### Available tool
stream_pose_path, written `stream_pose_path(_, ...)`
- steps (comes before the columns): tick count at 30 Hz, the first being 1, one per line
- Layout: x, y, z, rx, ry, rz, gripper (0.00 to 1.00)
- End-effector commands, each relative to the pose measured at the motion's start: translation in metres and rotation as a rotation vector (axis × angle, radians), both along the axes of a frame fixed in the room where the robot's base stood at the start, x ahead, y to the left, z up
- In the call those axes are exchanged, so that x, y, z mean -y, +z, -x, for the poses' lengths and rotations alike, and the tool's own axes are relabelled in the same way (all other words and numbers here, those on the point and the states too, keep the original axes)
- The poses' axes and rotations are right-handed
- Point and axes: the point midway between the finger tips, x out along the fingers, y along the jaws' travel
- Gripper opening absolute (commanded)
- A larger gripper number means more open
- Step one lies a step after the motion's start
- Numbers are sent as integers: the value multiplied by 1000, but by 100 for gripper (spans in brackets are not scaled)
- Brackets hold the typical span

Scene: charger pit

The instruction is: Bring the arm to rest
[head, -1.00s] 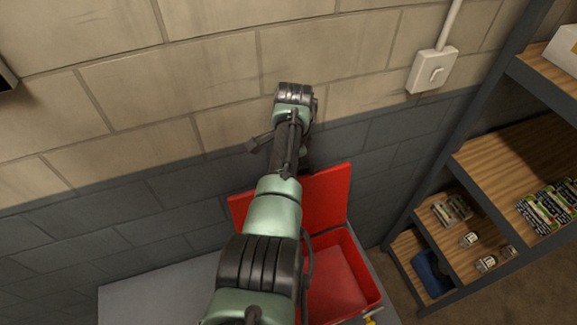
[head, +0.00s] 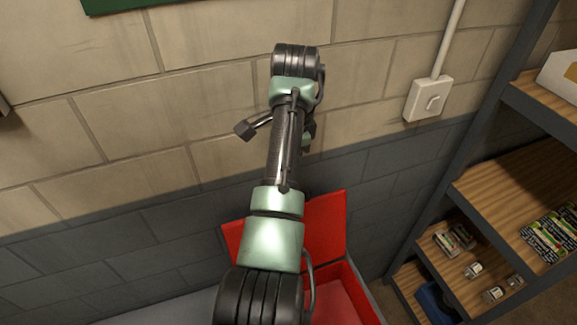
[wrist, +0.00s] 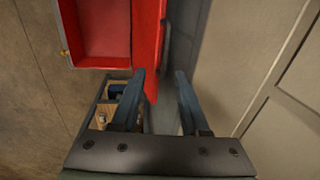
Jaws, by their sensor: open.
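My arm reaches forward and up in the head view, toward the wall above the red box. My gripper (wrist: 160,95) shows in the wrist view with its two dark fingers apart and nothing between them. In the head view the fingers are mostly hidden behind the arm. The open red box (wrist: 100,28) is at the upper left of the wrist view, beyond the fingers. In the head view its raised red lid (head: 325,228) stands partly behind my arm.
A block wall (head: 190,90) stands behind my arm, with a light switch (head: 428,99) and conduit on it. A shelf unit (head: 505,190) at the right holds battery packs (head: 553,234), small jars (head: 474,270) and a blue bin (head: 437,303). A grey surface lies beneath the box.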

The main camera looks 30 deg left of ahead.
Motion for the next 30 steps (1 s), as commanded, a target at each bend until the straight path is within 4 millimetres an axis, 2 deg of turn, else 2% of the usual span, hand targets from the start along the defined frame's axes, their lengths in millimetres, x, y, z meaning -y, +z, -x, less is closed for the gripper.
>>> stream_pose_path(5,1,7,1,1,0,-1,45)
stream_pose_path(21,3,7,-2,15,5,-5,45)
stream_pose_path(23,9,7,-9,55,18,-16,45)
stream_pose_path(26,27,11,-27,180,65,-40,45)
stream_pose_path(30,71,32,-57,455,162,-39,45)
